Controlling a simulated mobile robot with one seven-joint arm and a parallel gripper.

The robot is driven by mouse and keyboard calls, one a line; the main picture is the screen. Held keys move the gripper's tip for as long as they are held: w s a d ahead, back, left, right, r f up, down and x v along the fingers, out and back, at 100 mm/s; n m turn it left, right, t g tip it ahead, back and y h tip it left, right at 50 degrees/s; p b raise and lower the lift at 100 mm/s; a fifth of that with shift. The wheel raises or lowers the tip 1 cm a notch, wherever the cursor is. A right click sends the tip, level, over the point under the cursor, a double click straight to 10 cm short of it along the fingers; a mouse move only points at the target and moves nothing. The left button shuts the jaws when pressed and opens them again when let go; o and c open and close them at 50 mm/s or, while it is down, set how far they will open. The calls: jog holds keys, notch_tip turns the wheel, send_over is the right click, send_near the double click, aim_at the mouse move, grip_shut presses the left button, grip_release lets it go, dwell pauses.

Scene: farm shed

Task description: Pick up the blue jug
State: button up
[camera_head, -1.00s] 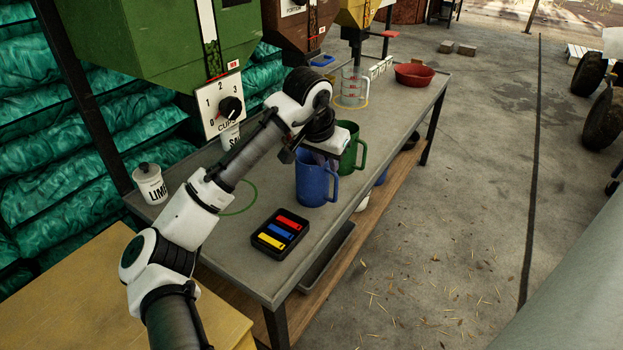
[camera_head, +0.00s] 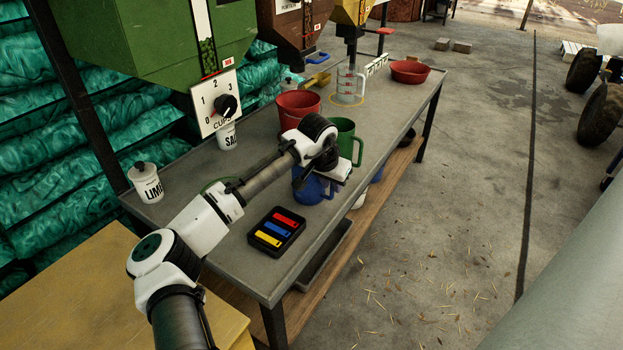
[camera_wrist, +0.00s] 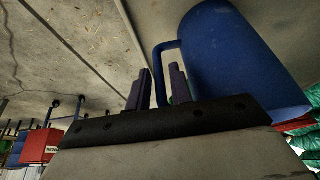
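The blue jug (camera_head: 312,189) stands on the grey bench, near its front edge, partly hidden by my arm. In the wrist view the blue jug (camera_wrist: 235,60) fills the upper right, and its handle (camera_wrist: 158,72) points left. My gripper (camera_wrist: 160,72) is open, with its two dark fingers apart. The handle's upright part shows between the fingers, with gaps visible on both sides. I cannot tell how deep the handle lies between them. In the head view my fingers are hidden by the wrist.
A green jug (camera_head: 344,135) and a red bucket (camera_head: 296,106) stand just behind the blue jug. A black tray with coloured bars (camera_head: 277,233) lies in front. A clear measuring jug (camera_head: 348,84) and a red bowl (camera_head: 410,72) are farther along the bench (camera_head: 215,240).

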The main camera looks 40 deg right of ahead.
grip_shut()
jog(key=shift+r, duration=0.15)
dwell(0.4)
